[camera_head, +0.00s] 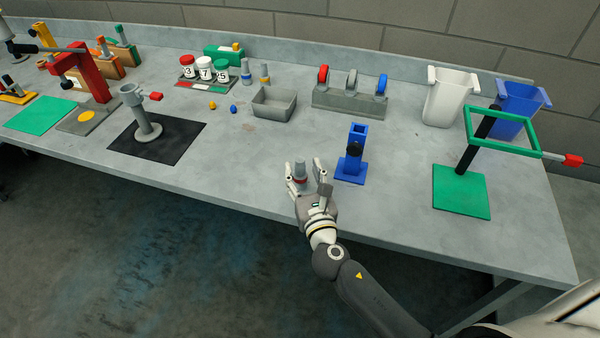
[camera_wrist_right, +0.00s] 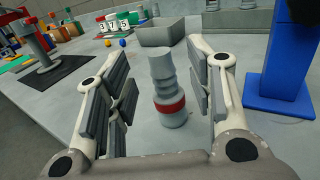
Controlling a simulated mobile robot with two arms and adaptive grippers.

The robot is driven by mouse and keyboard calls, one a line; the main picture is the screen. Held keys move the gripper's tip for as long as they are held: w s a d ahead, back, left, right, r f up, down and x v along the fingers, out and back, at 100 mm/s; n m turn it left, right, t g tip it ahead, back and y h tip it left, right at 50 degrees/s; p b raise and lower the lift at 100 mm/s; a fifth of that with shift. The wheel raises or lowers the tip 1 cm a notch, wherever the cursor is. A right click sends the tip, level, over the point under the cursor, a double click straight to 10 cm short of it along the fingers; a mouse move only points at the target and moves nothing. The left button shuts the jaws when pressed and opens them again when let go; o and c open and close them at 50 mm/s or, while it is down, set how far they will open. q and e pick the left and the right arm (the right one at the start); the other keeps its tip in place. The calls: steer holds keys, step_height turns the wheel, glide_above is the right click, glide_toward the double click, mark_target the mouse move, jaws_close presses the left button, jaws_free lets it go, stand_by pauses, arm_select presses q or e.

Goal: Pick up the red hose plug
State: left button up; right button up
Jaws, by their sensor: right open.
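The red hose plug (camera_head: 300,173) is a grey stepped cylinder with a red band near its base. It stands upright on the table near the front edge. In the right wrist view the plug (camera_wrist_right: 162,85) is between the two fingers, with a visible gap on each side. My right gripper (camera_head: 304,168) is open around it and not closed on it. The plug's lower part is partly hidden by the gripper in the head view. My left gripper is not in view.
A blue stand (camera_head: 352,155) is close to the right of my right gripper. A grey tray (camera_head: 274,103) lies behind it. A black mat (camera_head: 180,143) with a grey stand is to the left. A green base with a frame (camera_head: 461,190) is at the right.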

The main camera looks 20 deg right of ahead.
mark_target(302, 166)
steer(key=w, duration=0.3)
steer(key=shift+w+d+p, duration=0.2)
steer(key=shift+p, duration=0.1)
steer(key=shift+w+f, duration=0.2)
steer(key=shift+w, duration=0.25)
steer(key=shift+s, duration=0.1)
steer(key=c, duration=0.6)
jaws_close()
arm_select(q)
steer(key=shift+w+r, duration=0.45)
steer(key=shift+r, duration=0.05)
